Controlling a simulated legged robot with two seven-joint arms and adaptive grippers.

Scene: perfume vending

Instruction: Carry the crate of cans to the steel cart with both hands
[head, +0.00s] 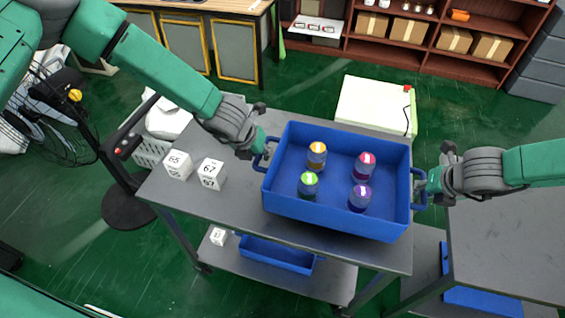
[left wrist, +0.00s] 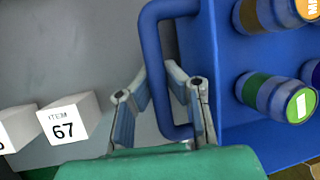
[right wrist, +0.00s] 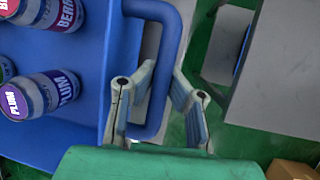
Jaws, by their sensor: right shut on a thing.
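The blue crate (head: 335,214) holds colored-lid cans: orange (head: 317,155), pink (head: 364,166), green (head: 308,185) and purple (head: 359,198). It is over the right part of a grey cart-like table (head: 200,207); I cannot tell whether it touches the top. My left gripper (head: 264,150) has its fingers on both sides of the crate's left handle (left wrist: 150,55), closed around the bar. My right gripper (head: 427,187) is shut on the right handle (right wrist: 170,45). The crate looks about level.
White number cubes (head: 212,174) stand on the table's left part. A lower shelf holds a blue bin (head: 276,256). Another grey table (head: 510,240) stands at the right, across a narrow gap. A white box (head: 375,105) is behind the crate. Green floor lies beyond.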

